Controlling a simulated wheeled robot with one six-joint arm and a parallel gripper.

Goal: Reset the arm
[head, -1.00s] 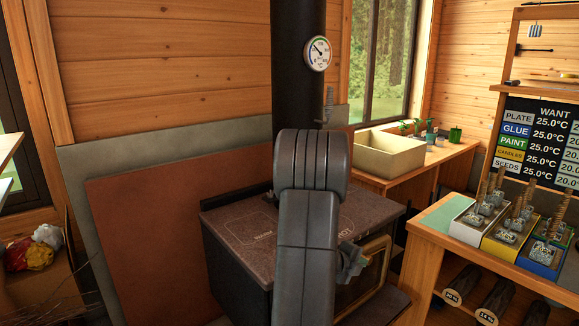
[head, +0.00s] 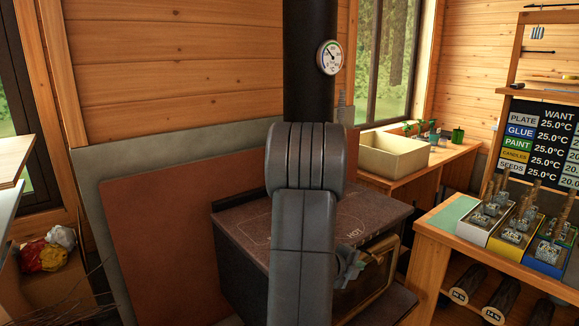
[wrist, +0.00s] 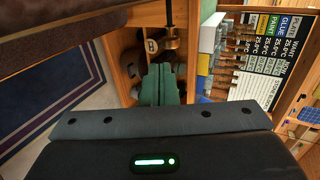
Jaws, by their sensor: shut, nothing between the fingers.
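My arm stands in front of the stove in the head view and covers part of its top and front. My gripper (head: 350,268) shows only in part there, poking out to the right of my arm in front of the stove's glass door. In the wrist view my gripper's two green fingers (wrist: 161,84) are together, with nothing between them. Beyond them is the lower shelf of the wooden bench with logs.
A dark stove (head: 368,216) with a black flue stands close behind my arm. A wooden bench (head: 430,250) with several sample trays is at the right. A pale sink (head: 395,157) is at the back. A bordered rug (wrist: 45,105) lies on the floor.

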